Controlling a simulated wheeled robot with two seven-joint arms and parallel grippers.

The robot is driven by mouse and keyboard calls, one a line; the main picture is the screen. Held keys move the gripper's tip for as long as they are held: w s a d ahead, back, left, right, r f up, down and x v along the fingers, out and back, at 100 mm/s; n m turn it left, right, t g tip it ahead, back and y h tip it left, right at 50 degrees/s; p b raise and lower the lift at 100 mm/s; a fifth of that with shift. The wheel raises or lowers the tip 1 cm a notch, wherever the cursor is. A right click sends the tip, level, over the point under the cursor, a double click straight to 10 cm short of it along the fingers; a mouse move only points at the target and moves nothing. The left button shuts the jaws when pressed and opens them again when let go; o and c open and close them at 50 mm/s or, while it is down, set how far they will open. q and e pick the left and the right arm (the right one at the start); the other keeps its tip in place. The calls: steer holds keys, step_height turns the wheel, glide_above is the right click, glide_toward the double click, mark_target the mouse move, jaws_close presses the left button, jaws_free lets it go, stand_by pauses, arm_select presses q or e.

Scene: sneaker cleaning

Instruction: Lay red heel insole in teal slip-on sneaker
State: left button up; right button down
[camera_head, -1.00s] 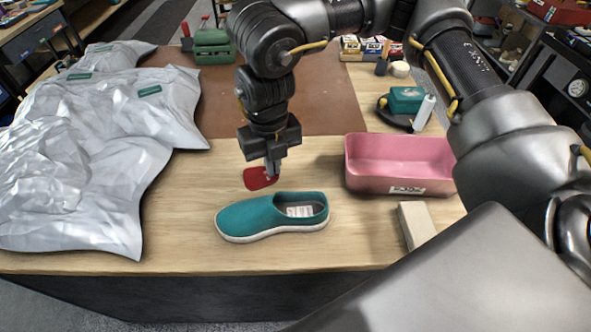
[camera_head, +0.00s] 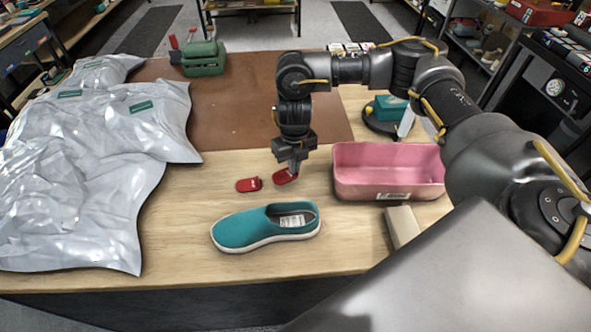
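The teal slip-on sneaker (camera_head: 245,228) lies on the wooden table, toe to the left, its opening and pale inside showing at the right. One small red insole (camera_head: 249,185) with a pale mark lies on the wood behind the sneaker. A second red insole (camera_head: 285,176) is at the fingertips of my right gripper (camera_head: 293,170), slightly tilted. The fingers appear shut on its right part and hide some of it. It is behind the sneaker's opening and apart from the shoe. My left gripper is out of view.
A pink bin (camera_head: 388,192) stands to the right of the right gripper, with a pale block (camera_head: 404,227) in front. Crumpled silver bags (camera_head: 75,190) cover the left side. A brown mat (camera_head: 235,115) and a green tool (camera_head: 200,60) are behind.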

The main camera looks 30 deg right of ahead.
steer(key=shift+d+f, duration=0.2)
steer(key=shift+f, duration=0.05)
step_height(320, 180, down, 2)
steer(key=shift+p, duration=0.4)
steer(key=shift+w+d+f, duration=0.1)
steer(key=shift+w+f, duration=0.05)
steer(key=shift+f, duration=0.45)
steer(key=shift+f, duration=0.15)
steer(key=c, duration=1.7)
jaws_free()
